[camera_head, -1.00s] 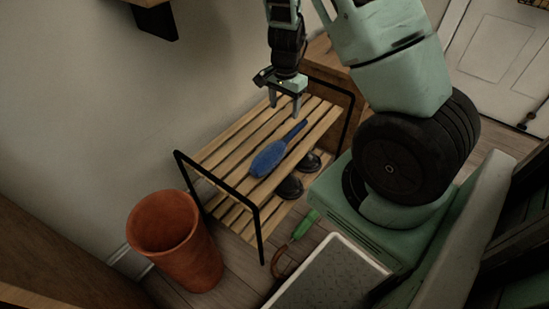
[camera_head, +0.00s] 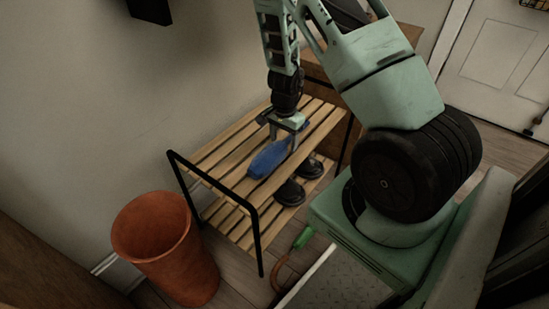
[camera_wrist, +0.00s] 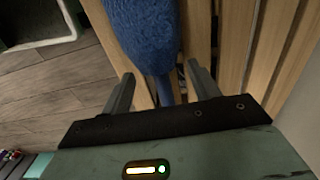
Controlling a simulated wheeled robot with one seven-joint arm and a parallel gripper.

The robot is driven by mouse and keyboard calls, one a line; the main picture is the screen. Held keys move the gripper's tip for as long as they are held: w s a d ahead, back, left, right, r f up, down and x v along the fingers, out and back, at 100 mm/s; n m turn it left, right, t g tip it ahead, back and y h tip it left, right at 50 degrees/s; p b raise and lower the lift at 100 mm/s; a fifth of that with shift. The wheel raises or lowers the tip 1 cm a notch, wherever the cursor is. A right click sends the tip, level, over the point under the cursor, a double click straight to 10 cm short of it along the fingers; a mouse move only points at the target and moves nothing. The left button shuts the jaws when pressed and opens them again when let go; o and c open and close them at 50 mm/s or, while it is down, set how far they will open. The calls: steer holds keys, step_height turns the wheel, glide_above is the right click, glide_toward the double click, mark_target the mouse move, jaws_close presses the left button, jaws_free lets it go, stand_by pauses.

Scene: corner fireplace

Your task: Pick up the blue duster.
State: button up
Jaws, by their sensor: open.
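The blue duster (camera_head: 270,158) lies on the top slats of a wooden rack (camera_head: 225,157), its wide fuzzy head toward the front left. In the wrist view the duster's head (camera_wrist: 142,30) is at the top and its narrow blue neck runs down between my fingers. My gripper (camera_head: 284,138) points down over the handle end, which it partly hides in the head view. In the wrist view my gripper (camera_wrist: 160,88) is open, one finger on each side of the neck, with gaps showing on both sides.
Dark shoes (camera_head: 290,192) sit on the rack's lower shelf. A black metal frame (camera_head: 215,182) bounds the rack's near end. A terracotta bin (camera_head: 165,250) stands front left. A green-and-brown umbrella-like handle (camera_head: 300,240) lies near my base. A wall is behind the rack.

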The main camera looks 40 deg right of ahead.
mark_target(284, 142)
step_height(284, 142, down, 2)
steer(key=shift+f, duration=0.1)
steer(key=c, duration=1.1)
steer(key=shift+r, duration=0.25)
step_height(284, 142, up, 10)
steer(key=p, duration=0.4)
steer(key=shift+f+p, duration=0.1)
steer(key=shift+p, duration=0.2)
